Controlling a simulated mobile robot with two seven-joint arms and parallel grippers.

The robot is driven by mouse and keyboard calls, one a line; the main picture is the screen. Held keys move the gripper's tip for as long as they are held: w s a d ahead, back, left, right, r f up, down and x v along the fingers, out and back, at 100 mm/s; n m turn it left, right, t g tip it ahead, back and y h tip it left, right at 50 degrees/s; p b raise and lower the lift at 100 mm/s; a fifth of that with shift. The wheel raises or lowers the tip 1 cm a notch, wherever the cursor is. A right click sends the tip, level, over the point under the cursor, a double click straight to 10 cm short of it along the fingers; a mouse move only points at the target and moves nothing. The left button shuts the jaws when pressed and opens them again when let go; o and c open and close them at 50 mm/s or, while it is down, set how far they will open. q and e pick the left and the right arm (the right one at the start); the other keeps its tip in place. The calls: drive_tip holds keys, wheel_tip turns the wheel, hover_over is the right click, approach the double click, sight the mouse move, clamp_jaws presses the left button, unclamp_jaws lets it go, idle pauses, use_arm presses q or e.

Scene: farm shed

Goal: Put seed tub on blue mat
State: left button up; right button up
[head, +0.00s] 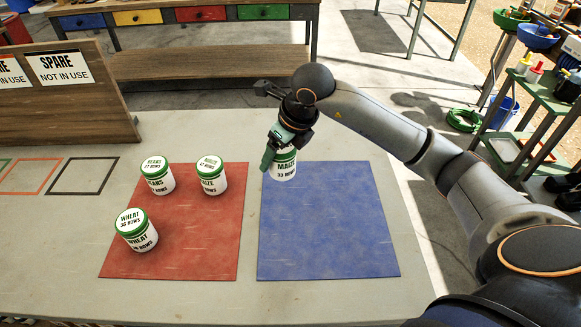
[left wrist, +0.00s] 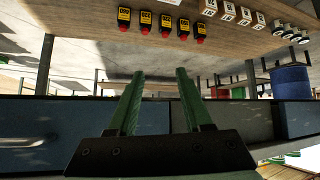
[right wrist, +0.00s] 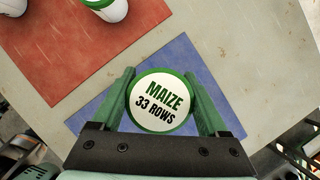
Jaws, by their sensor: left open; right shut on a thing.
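My right gripper (head: 277,149) is shut on a white seed tub (head: 284,170) with a green rim, labelled MAIZE 33 ROWS. In the right wrist view the tub's lid (right wrist: 160,101) sits between the two green fingers. The tub is at the back left part of the blue mat (head: 328,225); I cannot tell whether it touches the mat. Three tubs stand on the red mat (head: 190,262): a BEANS tub (head: 158,180), a MAIZE tub (head: 212,177) and a WHEAT 36 ROWS tub (head: 138,231). My left gripper (left wrist: 160,75) is open and empty in the left wrist view.
A wooden board with SPARE NOT IN USE signs (head: 62,68) stands at the left of the table. Coloured outlines (head: 82,176) mark the table's left side. A workbench (head: 190,62) is behind. A green shelf (head: 535,120) is at the right. Most of the blue mat is clear.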

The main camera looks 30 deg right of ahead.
sight(289, 167)
drive_tip(key=shift+d+f, duration=1.1)
drive_tip(key=shift+f, duration=0.15)
drive_tip(key=f, duration=0.3)
drive_tip(key=shift+d+f, duration=0.1)
drive_tip(key=shift+d, duration=0.25)
drive_tip(key=shift+f, duration=0.35)
drive_tip(key=shift+f, duration=0.1)
drive_tip(key=o, duration=1.4)
drive_tip(key=v, duration=1.2)
